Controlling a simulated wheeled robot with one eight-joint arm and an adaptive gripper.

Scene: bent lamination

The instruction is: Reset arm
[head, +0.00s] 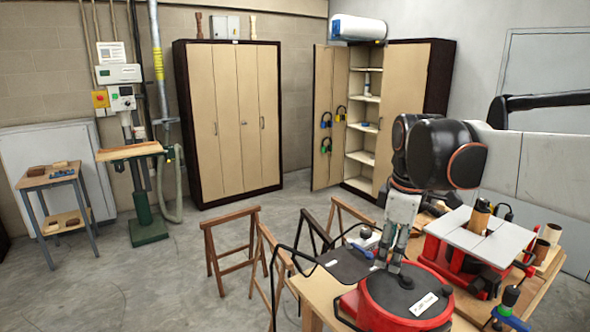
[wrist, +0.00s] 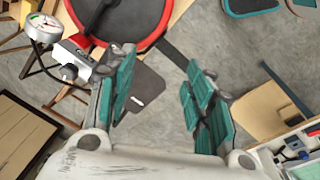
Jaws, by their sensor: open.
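My gripper (head: 392,264) hangs at the end of my arm in the head view, pointing down by the red round machine with a black top (head: 404,296). I cannot tell from that view how far above the machine it is. In the wrist view my gripper (wrist: 158,72) shows two teal-padded fingers spread apart. Nothing is between them but the view of the floor and a dark plate behind. The red machine also shows in the wrist view (wrist: 122,12), beyond the fingers at the top.
A wooden workbench (head: 538,290) carries a red table machine with a pale top (head: 481,238) close to my arm. Wooden trestles (head: 231,217) stand left of the bench.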

